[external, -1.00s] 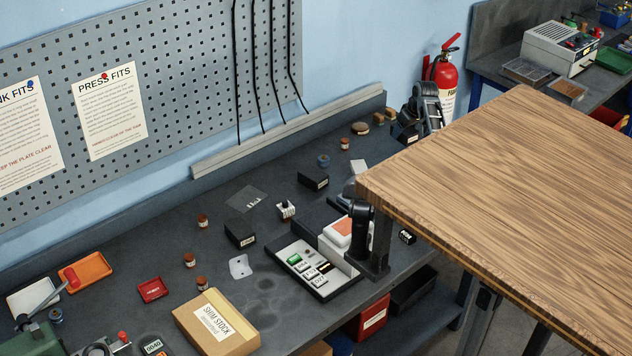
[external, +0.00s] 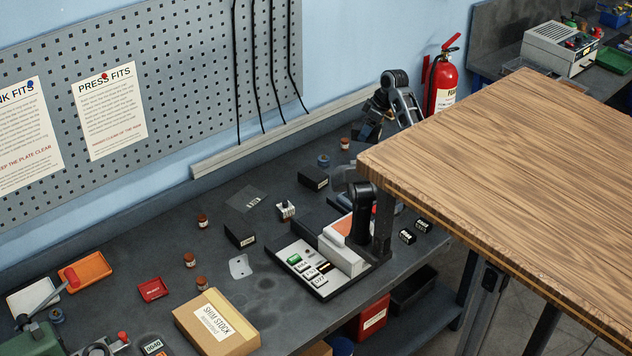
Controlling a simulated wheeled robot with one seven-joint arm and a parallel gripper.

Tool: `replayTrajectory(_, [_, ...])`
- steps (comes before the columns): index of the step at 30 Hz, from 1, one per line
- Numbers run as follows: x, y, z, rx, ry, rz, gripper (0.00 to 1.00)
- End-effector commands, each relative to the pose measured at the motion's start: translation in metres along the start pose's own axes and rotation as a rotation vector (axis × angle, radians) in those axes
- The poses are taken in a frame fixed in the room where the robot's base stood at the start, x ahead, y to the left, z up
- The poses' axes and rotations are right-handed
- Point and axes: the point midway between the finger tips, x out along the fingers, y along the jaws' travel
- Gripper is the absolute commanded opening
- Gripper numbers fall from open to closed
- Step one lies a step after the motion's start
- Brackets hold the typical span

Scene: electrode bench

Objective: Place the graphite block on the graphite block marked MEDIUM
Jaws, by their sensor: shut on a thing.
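My gripper (external: 369,130) is at the far right end of the bench, small and dark in the external view. It is shut on a dark block, the graphite block, which I can hardly tell apart from the jaws. Black labelled blocks stand on the bench: one left of the middle (external: 240,235), one farther back (external: 313,180), and two at the right (external: 407,236) (external: 424,225). Their labels are too small to read, so I cannot tell which is marked MEDIUM. My gripper is beyond the back block and to its right, apart from it.
A wood-grained top (external: 500,160) covers the right of the view and hides part of the bench. A SHIM STOCK box (external: 217,318) and several small jars stand around.

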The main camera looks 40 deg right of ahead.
Motion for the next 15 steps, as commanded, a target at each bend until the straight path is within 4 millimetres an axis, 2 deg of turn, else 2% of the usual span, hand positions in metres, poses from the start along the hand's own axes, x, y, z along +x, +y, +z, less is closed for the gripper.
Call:
replayTrajectory(1, [-0.002, -0.015, -0.013, -0.050, 0.000, -0.020, 0.19])
replayTrajectory(3, [0.000, -0.033, -0.024, -0.111, 0.001, -0.047, 0.19])
replayTrajectory(6, [0.002, -0.051, -0.035, -0.174, 0.002, -0.074, 0.19])
replayTrajectory(11, [0.008, -0.067, -0.044, -0.220, 0.003, -0.095, 0.19])
replayTrajectory(15, [0.027, -0.076, -0.056, -0.228, 0.003, -0.101, 0.19])
